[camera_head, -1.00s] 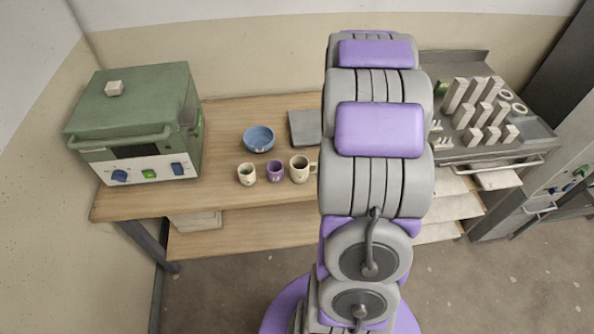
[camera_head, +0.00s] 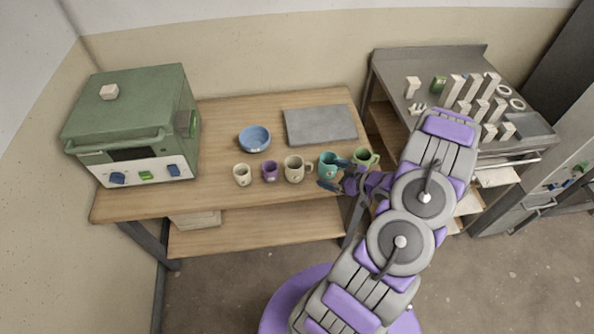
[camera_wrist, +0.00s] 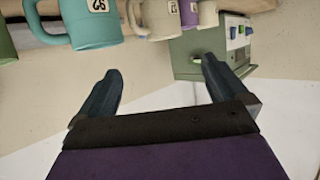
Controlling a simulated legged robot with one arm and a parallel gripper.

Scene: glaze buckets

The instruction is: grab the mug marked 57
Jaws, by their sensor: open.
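In the head view a row of mugs stands on the wooden table. The teal mug (camera_head: 327,164) is fourth from the left, and it shows upside down at the top left of the wrist view (camera_wrist: 95,28). In the head view my gripper (camera_head: 336,176) overlaps the teal mug's lower front.
A small cream mug (camera_head: 242,175), a purple mug (camera_head: 270,171) and a larger cream mug (camera_head: 293,169) stand left of it; a green mug (camera_head: 366,159) stands right. Behind are a blue bowl (camera_head: 255,138) and a grey slab (camera_head: 320,125). A green kiln (camera_head: 130,122) fills the table's left.

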